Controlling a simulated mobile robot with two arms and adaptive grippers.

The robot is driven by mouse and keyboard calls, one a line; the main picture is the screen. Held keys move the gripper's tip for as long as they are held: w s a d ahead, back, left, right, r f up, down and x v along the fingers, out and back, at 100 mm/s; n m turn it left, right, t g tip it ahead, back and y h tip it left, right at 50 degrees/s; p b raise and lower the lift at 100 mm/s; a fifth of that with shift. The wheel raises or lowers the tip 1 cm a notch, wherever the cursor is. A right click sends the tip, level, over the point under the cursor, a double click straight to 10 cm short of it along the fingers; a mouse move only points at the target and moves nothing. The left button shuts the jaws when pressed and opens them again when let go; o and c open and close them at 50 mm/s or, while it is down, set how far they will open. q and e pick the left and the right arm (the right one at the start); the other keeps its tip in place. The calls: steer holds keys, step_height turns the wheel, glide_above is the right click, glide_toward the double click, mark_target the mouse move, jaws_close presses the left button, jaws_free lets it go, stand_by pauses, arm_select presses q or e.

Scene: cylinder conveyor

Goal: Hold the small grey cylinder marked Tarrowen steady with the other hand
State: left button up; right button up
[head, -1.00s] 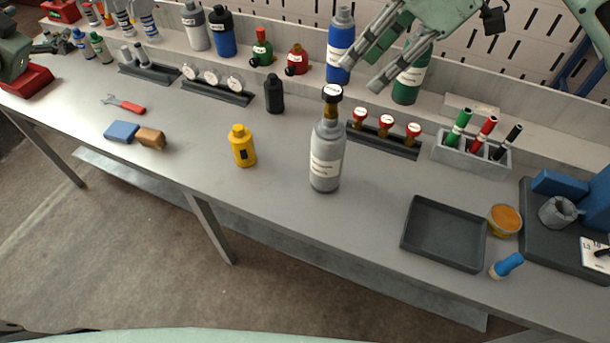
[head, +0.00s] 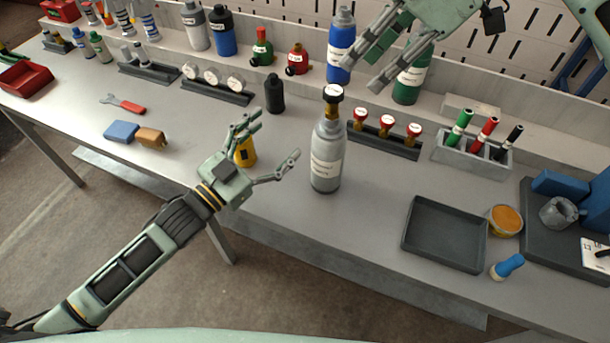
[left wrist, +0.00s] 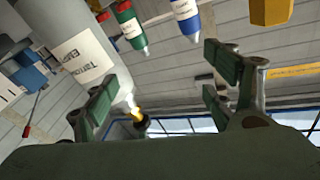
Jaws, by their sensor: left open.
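The small grey cylinder (head: 326,165) stands upright on the bench in the head view, with a brass fitting and a black-rimmed, white-faced cap (head: 333,93) on top. In the left wrist view the grey cylinder (left wrist: 65,25) appears at upper left, its label seeming to read Tarrowen. My left gripper (head: 273,136) is open and empty, just left of the cylinder and apart from it. My right gripper (head: 362,74) is open and empty above and behind the cylinder, in front of the blue and green cylinders at the back.
A yellow bottle (head: 246,155) is partly hidden behind my left gripper. A black bottle (head: 274,95) and a rack of red-topped fittings (head: 408,146) flank the cylinder. An empty dark tray (head: 443,235) lies to the right. Bench around the cylinder's front is clear.

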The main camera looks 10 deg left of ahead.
mark_target(318, 165)
arm_select(q)
steer(key=s+d+f+n, duration=0.1)
steer(key=s+d, duration=0.1)
steer(key=s+d+f+n, duration=0.1)
steer(key=d, duration=0.1)
steer(key=s+d+f+n+y, duration=0.1)
steer(key=s+d+f, duration=0.1)
steer(key=d, duration=0.1)
steer(key=shift+s+g, duration=0.3)
steer(key=shift+d+n+y, duration=0.25)
steer(key=shift+n+y, duration=0.05)
steer(key=x, duration=0.7)
steer(key=shift+w+d, duration=0.2)
